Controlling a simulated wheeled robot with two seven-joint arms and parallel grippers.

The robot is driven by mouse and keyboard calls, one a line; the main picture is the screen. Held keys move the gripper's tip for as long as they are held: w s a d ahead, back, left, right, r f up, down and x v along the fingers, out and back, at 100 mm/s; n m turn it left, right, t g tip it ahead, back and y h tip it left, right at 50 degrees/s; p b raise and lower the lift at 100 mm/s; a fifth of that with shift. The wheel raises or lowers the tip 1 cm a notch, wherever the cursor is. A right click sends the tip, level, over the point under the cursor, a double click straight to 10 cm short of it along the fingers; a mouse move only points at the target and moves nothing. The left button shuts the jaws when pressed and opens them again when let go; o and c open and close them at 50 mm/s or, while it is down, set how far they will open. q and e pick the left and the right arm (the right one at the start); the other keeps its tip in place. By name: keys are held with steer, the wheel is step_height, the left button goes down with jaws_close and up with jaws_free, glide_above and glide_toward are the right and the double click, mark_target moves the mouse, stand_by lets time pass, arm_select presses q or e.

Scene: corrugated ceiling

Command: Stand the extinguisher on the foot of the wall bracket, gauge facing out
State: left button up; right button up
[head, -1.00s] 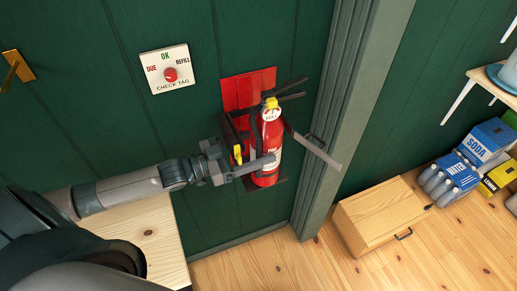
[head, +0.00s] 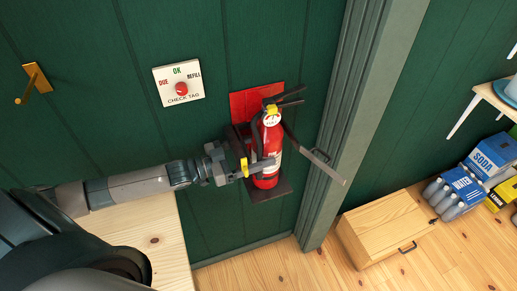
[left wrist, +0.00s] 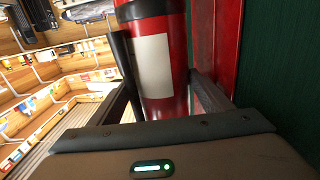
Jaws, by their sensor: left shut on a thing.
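The red extinguisher (head: 269,150) is upright in front of the wall bracket, with its black handle on top. Its round white gauge (head: 271,120) faces out from the wall. The bracket has a red back plate (head: 250,103) and a dark foot (head: 283,188) under the extinguisher. I cannot tell whether the base touches the foot. My left gripper (head: 258,169) is shut around the lower body from the left. The left wrist view shows the red cylinder (left wrist: 177,62) with its pale label between the fingers. My right gripper is out of view.
A dark bracket arm (head: 322,166) sticks out to the right, beside the grey-green post (head: 345,125). A check tag sign (head: 179,83) is on the green wall. A wooden box (head: 388,228) stands on the floor at right. A wooden top (head: 150,238) is below my left arm.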

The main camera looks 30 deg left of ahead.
arm_select(q)
steer(key=shift+r, duration=0.15)
steer(key=o, duration=2)
steer(key=shift+f, duration=0.25)
steer(key=shift+o, duration=0.5)
steer(key=shift+s+d, duration=0.1)
steer(key=shift+s, duration=0.05)
steer(key=shift+b+v, duration=0.4)
steer(key=shift+v, duration=0.5)
steer(key=b+v, duration=0.2)
steer(key=v, duration=0.8)
steer(key=shift+r, duration=0.1)
